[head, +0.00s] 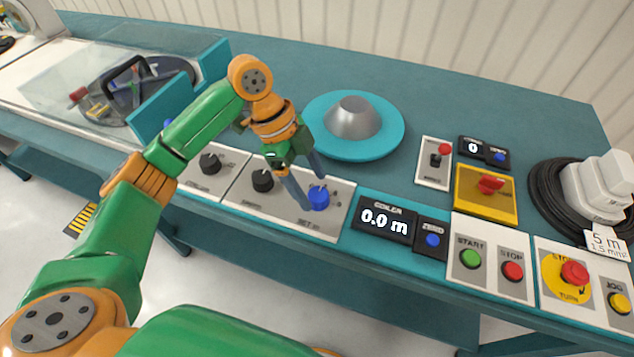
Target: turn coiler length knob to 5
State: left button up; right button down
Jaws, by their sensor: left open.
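The blue knob (318,198) sits on a light panel at the front of the bench, just left of a coiler display (386,219) reading 0.0 m. Small dial marks surround it, too small to read, so its setting cannot be told. My left gripper (312,190) is open and comes down from above at the blue knob, with one finger at its left and the other behind it. Whether the fingers touch it cannot be told. A black knob (262,181) stands left of the gripper, and another black knob (210,164) is further left. My right gripper is not in view.
A teal disc with a grey cone (352,118) stands behind the gripper. Green start (471,258) and red stop (512,271) buttons lie right, near a red emergency button (574,272). A black cable coil (560,205) is far right. A clear cover (110,75) is left.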

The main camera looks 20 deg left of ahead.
aim_at(318, 195)
pick_arm(q)
jog(key=shift+x, duration=1.2)
jog(key=shift+w+f, duration=0.15)
jog(key=shift+f, duration=0.05)
grip_shut()
jog(key=shift+r+p, duration=0.2)
jog(key=shift+p, duration=0.3)
jog(key=n+t+p, duration=0.1)
jog(key=n+p, duration=0.3)
jog(key=p, duration=0.2)
jog(key=n+t+y+p, duration=0.1)
jog(key=n+p, duration=0.3)
jog(key=p, duration=0.3)
jog(key=n+t+y+p, duration=0.1)
jog(key=n+t+p, duration=0.1)
jog(key=n+p, duration=0.2)
jog(key=shift+s+d+r+n+p, duration=0.15)
jog(key=shift+s+d+n+p, duration=0.2)
jog(key=shift+p, duration=0.8)
jog(key=shift+f+n+y+p, duration=0.25)
jog(key=shift+n+y+p, duration=0.7)
jog(key=shift+n, duration=0.6)
jog(key=shift+t, duration=0.3)
grip_release()
